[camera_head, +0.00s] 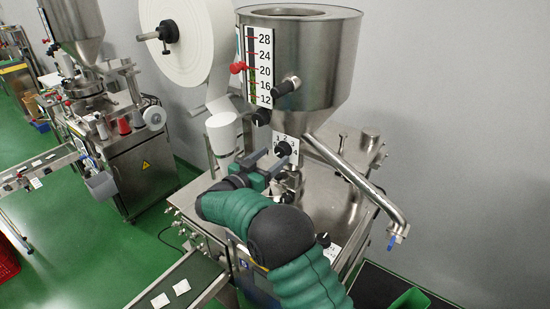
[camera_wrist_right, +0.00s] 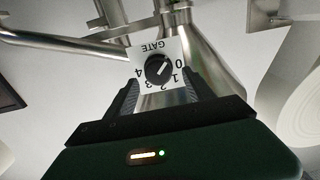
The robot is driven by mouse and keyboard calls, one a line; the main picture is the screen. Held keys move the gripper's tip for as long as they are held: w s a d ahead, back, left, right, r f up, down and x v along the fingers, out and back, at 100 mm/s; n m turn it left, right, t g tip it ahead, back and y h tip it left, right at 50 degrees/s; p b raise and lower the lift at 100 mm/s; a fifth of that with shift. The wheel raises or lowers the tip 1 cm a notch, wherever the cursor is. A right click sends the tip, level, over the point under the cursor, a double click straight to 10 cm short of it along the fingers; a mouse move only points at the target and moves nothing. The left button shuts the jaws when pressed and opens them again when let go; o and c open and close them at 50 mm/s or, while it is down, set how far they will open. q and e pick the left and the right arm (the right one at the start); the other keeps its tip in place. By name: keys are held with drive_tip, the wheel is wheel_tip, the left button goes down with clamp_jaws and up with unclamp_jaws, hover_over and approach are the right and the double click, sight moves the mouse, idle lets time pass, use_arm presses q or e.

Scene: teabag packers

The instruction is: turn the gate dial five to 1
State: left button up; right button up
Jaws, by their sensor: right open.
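The gate dial is a round black knob (camera_head: 283,149) on a white numbered plate (camera_head: 292,142), below the steel hopper (camera_head: 318,62). In the right wrist view the knob (camera_wrist_right: 158,68) shows upside down, with the word GATE and the numbers 0 to 4 around it. A pale mark crosses the knob on a slant; I cannot tell exactly which number it points to. My right gripper (camera_head: 271,163) is open in front of the dial. In the right wrist view its fingers (camera_wrist_right: 158,92) stand either side of the plate's lower part, apart from the knob. My left gripper is not in view.
A slanted steel pipe (camera_head: 358,180) runs down right of the dial. A black knob (camera_head: 285,87) and a level scale (camera_head: 259,67) sit on the hopper above. A large white paper roll (camera_head: 190,45) stands at the left. A conveyor (camera_head: 195,282) lies at lower left.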

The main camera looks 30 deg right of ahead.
drive_tip(key=b+v, duration=0.5)
drive_tip(key=v, duration=0.9)
drive_tip(key=w+a+f+n+t+y+b, duration=0.3)
drive_tip(key=w+f+n+t+y+b, duration=0.25)
drive_tip(key=t+y, duration=0.2)
drive_tip(key=s+a+f+n+y+b, duration=0.1)
drive_tip(key=s+a+f+n+y, duration=0.1)
drive_tip(key=a+f+n+y, duration=0.3)
drive_tip(key=s+f+n+y+b, duration=0.1)
drive_tip(key=s+f+y, duration=0.15)
drive_tip(key=f, duration=0.45)
drive_tip(key=s+d+f+n+g+b, duration=0.1)
drive_tip(key=s+f+g+b, duration=0.1)
drive_tip(key=s+f+g, duration=0.4)
drive_tip(key=s+d+f+n+g+y+b, duration=0.1)
drive_tip(key=s+f+g, duration=0.4)
drive_tip(key=s+f, duration=0.9)
drive_tip(key=s+d+b, duration=0.1)
drive_tip(key=s, duration=0.6)
drive_tip(key=shift+s+g+y, duration=0.2)
drive_tip(key=shift+g+y, duration=0.1)
drive_tip(key=shift+g, duration=0.05)
